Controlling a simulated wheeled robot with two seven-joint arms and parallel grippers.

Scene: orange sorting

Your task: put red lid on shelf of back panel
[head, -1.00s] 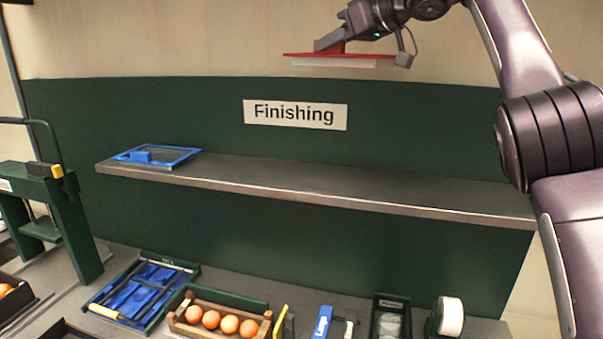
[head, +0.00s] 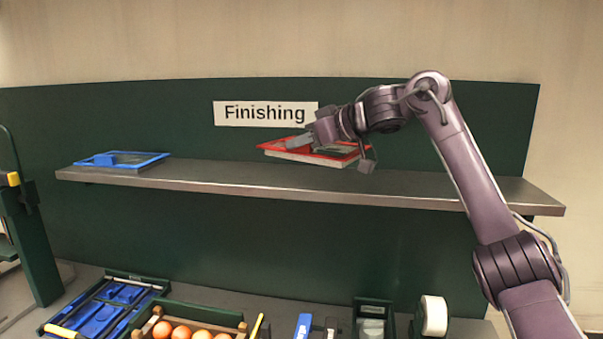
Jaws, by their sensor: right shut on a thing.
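The red lid (head: 338,154) is a flat red frame with a pale underside. It is just above the middle of the shelf (head: 420,193) on the dark green back panel (head: 300,234), below the "Finishing" sign. I cannot tell whether its lower edge touches the shelf. My right gripper (head: 300,143) is shut on the red lid from above and hides part of it. My left gripper is not in view.
A blue-framed lid (head: 150,160) lies on the shelf's left end. The shelf's right part is clear behind my arm. Below are a blue tray (head: 100,308), a crate of oranges (head: 215,320) and a white tape roll (head: 433,316).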

